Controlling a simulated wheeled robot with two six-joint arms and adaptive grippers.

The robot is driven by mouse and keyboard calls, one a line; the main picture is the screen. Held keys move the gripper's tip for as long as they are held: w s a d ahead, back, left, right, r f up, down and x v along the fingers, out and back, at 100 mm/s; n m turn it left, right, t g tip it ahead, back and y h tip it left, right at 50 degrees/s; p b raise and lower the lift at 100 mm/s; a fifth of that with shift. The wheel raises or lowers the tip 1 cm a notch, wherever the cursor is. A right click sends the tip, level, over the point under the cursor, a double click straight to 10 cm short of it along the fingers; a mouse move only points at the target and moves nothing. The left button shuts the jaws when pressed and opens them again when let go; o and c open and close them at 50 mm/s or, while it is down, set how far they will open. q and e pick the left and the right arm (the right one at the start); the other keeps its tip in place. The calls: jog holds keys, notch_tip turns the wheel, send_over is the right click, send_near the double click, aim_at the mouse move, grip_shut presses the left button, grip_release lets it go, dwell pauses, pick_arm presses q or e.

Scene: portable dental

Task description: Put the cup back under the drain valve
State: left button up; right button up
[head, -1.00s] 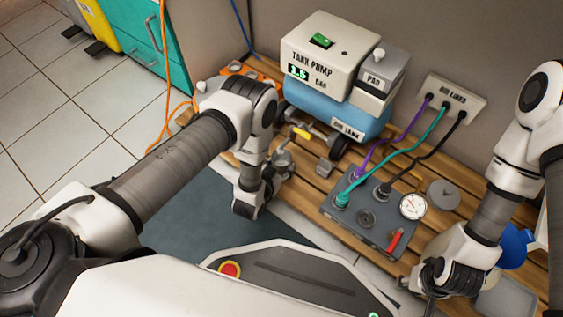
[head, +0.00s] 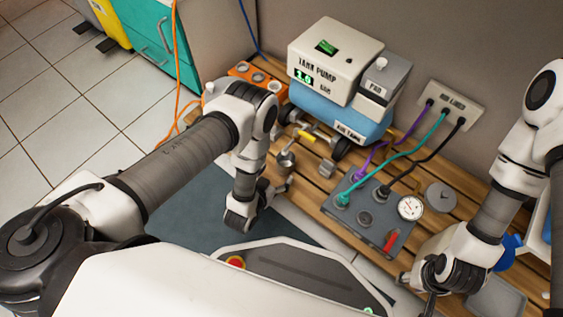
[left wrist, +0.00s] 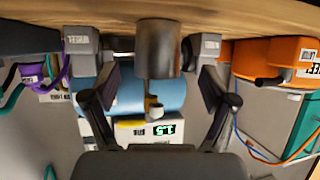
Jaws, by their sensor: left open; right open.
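The metal cup (head: 285,163) stands upright on the wooden bench, at its front edge near the tank. The drain valve with a yellow handle (head: 308,135) is just behind it, below the blue air tank (head: 330,112). I cannot tell whether the cup is directly under the valve outlet. My left gripper (head: 272,187) is open and in front of the cup. In the left wrist view, which is upside down, the cup (left wrist: 157,48) appears between the open fingers (left wrist: 157,75), with a gap on both sides. My right gripper (head: 428,285) is partly visible, away from the cup.
A grey block (head: 326,168) sits right of the cup. The grey gauge panel (head: 365,228) with hoses lies further right. An orange box (head: 255,80) stands behind my left arm. The tank pump (head: 335,55) is on top of the tank.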

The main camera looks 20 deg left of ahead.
pick_arm(q)
jog(key=shift+s+r, duration=0.1)
jog(key=shift+s, duration=0.3)
jog(key=s+a+r+g, duration=0.3)
jog(key=s+g, duration=0.1)
jog(key=s, duration=0.2)
jog(key=s+a+r+n+g+y, duration=0.1)
jog(key=s+a+r+g, duration=0.1)
jog(key=s, duration=0.5)
jog(key=s+a+r+n+g+y, duration=0.1)
jog(key=s+a+r+g, duration=0.2)
jog(key=s+g, duration=0.3)
jog(key=shift+s+a+r+g, duration=0.3)
jog(key=shift+s+r, duration=0.2)
jog(key=shift+r, duration=0.15)
